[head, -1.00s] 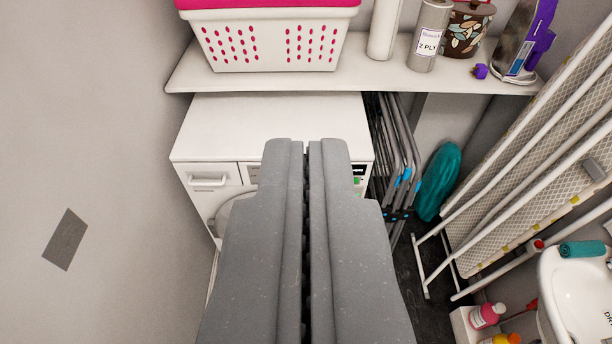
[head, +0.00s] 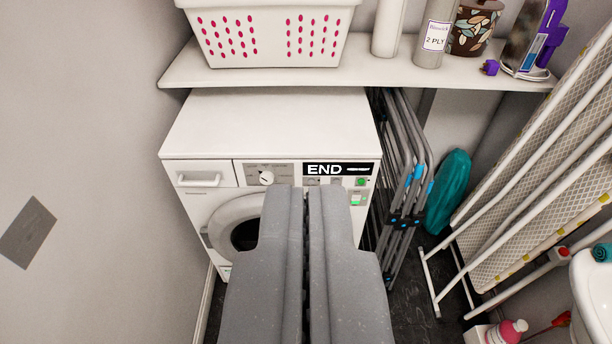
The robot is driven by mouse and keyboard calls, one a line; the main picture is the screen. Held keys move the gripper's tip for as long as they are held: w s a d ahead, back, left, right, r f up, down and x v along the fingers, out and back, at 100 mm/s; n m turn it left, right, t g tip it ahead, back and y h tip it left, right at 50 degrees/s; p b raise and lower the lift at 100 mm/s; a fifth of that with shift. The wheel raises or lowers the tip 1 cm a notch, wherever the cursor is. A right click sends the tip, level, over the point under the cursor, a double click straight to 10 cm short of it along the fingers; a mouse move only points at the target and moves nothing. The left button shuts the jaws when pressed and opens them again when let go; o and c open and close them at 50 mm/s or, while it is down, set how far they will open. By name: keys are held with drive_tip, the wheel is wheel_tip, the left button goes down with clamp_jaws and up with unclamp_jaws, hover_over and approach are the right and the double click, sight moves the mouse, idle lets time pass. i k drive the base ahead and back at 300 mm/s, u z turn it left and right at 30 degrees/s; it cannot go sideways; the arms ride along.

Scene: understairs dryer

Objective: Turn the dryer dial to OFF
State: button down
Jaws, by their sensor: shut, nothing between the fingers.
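The white dryer (head: 270,125) stands below the shelf, its front panel facing me. The dial (head: 265,177) is a small white knob on a grey panel, left of the black display (head: 337,169) that reads END. Its pointer direction is too small to tell. My gripper (head: 306,190) is shut and empty, in front of the dryer, with its tips just below and right of the dial in the picture. It hides part of the round door (head: 232,215) and the lower front. A green-lit button (head: 361,182) shows at the panel's right.
A shelf (head: 400,74) above the dryer holds a white basket (head: 262,38), bottles and an iron. Folded grey frames (head: 405,190) stand close on the dryer's right, then an ironing board (head: 550,170). A wall (head: 80,120) is on the left.

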sight(266, 178)
drive_tip(key=k, duration=1.3)
drive_tip(key=z, duration=0.6)
drive_tip(key=i, duration=1.85)
drive_tip(key=u, duration=0.65)
